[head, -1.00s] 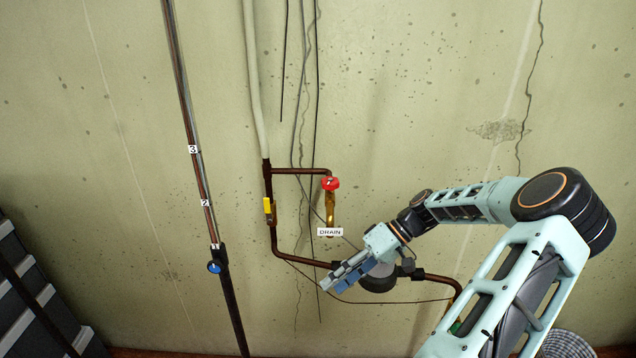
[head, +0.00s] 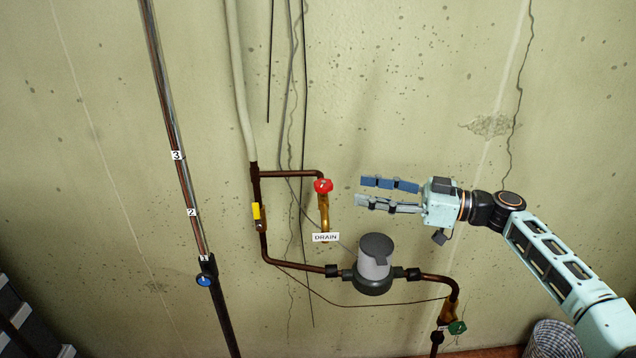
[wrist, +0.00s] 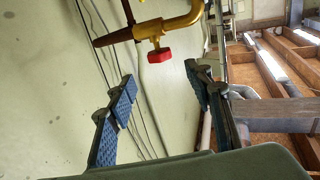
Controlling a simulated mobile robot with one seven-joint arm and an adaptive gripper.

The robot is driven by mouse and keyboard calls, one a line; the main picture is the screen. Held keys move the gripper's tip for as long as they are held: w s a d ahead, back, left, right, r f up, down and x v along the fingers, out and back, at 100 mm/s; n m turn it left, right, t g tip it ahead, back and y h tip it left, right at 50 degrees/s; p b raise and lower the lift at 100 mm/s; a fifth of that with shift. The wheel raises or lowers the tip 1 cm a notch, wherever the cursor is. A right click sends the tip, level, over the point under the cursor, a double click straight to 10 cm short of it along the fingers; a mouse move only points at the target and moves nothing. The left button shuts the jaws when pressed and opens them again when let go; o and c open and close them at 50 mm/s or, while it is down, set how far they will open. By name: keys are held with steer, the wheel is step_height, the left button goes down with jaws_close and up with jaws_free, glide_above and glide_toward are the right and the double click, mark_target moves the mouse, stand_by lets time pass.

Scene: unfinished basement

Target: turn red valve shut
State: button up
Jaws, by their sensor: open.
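The red valve handle (head: 323,186) sits on a brass drain tap (head: 324,212) at the end of a copper branch pipe on the wall. A white DRAIN tag (head: 325,237) hangs below it. My gripper (head: 360,191) is to the right of the handle at about its height, pointing left, with a gap between. Its jaws are apart and empty. In the wrist view, the red handle (wrist: 152,56) shows beyond the fingertips (wrist: 160,77), roughly between them, and nothing touches it.
A yellow-handled valve (head: 257,212) is on the vertical pipe to the left. A tall numbered pole with a blue knob (head: 204,281) stands further left.

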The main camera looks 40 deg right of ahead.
mark_target(323, 183)
steer(key=p+x, duration=0.2)
steer(key=x, duration=0.8)
steer(key=shift+w+a, duration=0.15)
steer(key=shift+c, duration=0.2)
steer(key=c, duration=1.1)
steer(key=shift+c, duration=0.2)
